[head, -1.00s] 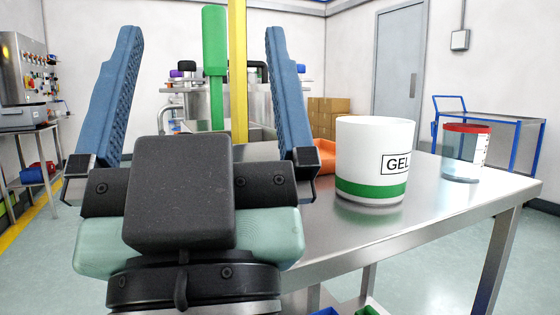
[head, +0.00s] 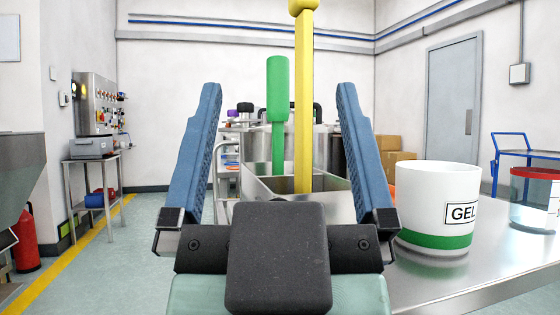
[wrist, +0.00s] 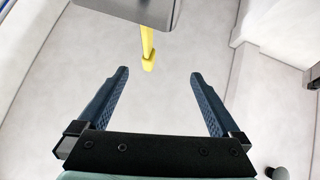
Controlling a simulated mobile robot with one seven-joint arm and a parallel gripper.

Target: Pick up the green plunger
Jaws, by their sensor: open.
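The green plunger (head: 278,100) stands upright in a metal bin (head: 335,205), its thick green handle above a thinner green shaft. A yellow rod (head: 304,100) with a knobbed top stands just to its right. My gripper (head: 279,88) is open and empty in the head view, its two blue fingers on either side of the plunger and the rod in the picture, nearer to the camera than both. In the wrist view my gripper (wrist: 157,72) is also open, with the yellow rod's end (wrist: 148,55) ahead between the fingers. The green plunger does not show there.
A steel table (head: 490,262) on the right holds a white tub (head: 425,190) marked GEL and a red-lidded clear jar (head: 535,200). A side table (head: 95,160) with equipment and a red extinguisher (head: 25,243) stand left.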

